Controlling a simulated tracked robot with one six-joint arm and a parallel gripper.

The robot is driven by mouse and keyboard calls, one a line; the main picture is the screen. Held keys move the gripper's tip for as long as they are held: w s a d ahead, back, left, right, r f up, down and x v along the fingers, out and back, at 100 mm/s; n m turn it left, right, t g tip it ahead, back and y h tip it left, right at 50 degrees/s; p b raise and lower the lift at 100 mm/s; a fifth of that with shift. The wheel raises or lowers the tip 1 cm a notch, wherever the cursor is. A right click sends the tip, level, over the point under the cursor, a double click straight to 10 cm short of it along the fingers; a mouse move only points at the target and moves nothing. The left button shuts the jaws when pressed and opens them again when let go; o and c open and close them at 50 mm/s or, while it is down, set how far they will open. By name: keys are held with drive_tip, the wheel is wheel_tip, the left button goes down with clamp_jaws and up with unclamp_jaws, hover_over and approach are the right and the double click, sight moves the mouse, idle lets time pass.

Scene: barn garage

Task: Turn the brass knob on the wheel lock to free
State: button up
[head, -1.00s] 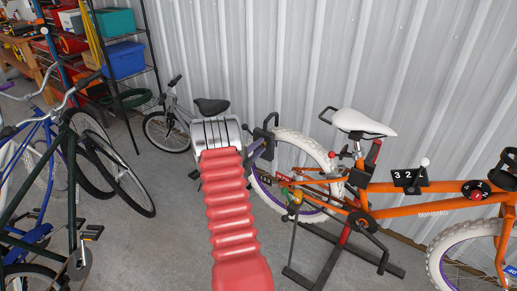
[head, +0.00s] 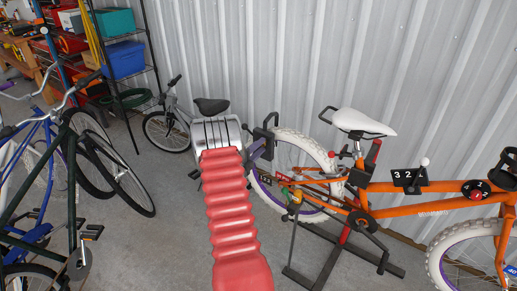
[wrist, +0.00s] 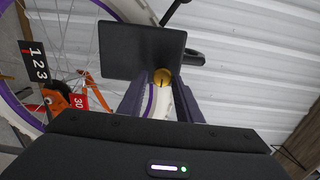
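The wheel lock shows as a dark flat plate (wrist: 140,48) in the wrist view, in front of the bicycle's rear wheel. Its round brass knob (wrist: 162,77) is near the plate's lower right edge, with a short dark mark on its face. My gripper (wrist: 162,82) has one finger on each side of the knob, tips close to its edges. I cannot tell whether the fingers touch it.
The orange bicycle (head: 433,202) stands on a dark stand (head: 325,262) by the corrugated wall. A small grey bicycle (head: 170,130) is behind my arm; more bikes (head: 75,190) stand at left. Number plates (wrist: 38,62) hang near the wheel. Floor between is clear.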

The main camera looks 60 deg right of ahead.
drive_tip(key=shift+o, duration=1.2)
drive_tip(key=shift+w, duration=0.1)
drive_tip(key=shift+a+r, duration=0.1)
drive_tip(key=w+a, duration=0.2)
drive_tip(key=a, duration=1.1)
drive_tip(key=shift+a, duration=0.25)
drive_tip(key=shift+w, duration=0.1)
